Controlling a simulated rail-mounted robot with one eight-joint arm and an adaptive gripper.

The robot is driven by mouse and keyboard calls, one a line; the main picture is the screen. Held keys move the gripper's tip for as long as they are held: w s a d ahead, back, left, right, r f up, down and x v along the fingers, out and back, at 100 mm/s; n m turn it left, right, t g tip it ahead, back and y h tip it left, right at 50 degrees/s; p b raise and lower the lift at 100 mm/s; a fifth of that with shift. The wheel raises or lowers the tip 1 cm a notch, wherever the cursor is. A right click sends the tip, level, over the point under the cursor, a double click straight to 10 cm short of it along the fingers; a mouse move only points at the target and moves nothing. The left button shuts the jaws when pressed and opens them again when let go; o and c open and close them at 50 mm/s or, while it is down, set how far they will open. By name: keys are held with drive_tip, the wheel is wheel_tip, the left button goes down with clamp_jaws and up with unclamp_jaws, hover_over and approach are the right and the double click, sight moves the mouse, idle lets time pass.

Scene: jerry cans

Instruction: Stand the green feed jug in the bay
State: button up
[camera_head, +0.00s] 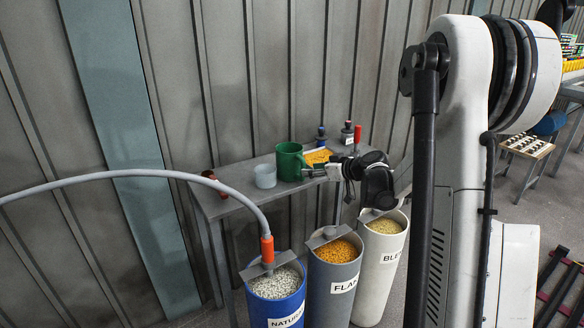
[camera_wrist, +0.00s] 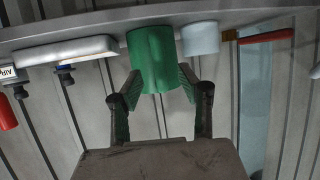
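The green jug (camera_head: 290,162) stands upright on the grey bench (camera_head: 232,205), with its handle side toward my gripper. My gripper (camera_head: 313,172) comes in from the right at jug height. In the wrist view the green jug (camera_wrist: 152,58) lies ahead between my two spread fingers (camera_wrist: 160,78). The left fingertip overlaps the jug's left edge and the right one is by its right edge. I cannot tell whether either touches. No bay can be made out for certain.
A pale blue-grey cup (camera_head: 265,176) stands close left of the jug. A tray with yellow contents (camera_head: 318,156) and small bottles (camera_head: 347,133) are behind to the right. Blue (camera_head: 277,302), grey (camera_head: 333,289) and white (camera_head: 376,270) bins stand before the bench.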

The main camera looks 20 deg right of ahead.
sight(292, 164)
drive_tip(key=b+x, duration=0.1)
drive_tip(key=x, duration=0.4)
drive_tip(key=shift+f, duration=0.25)
clamp_jaws()
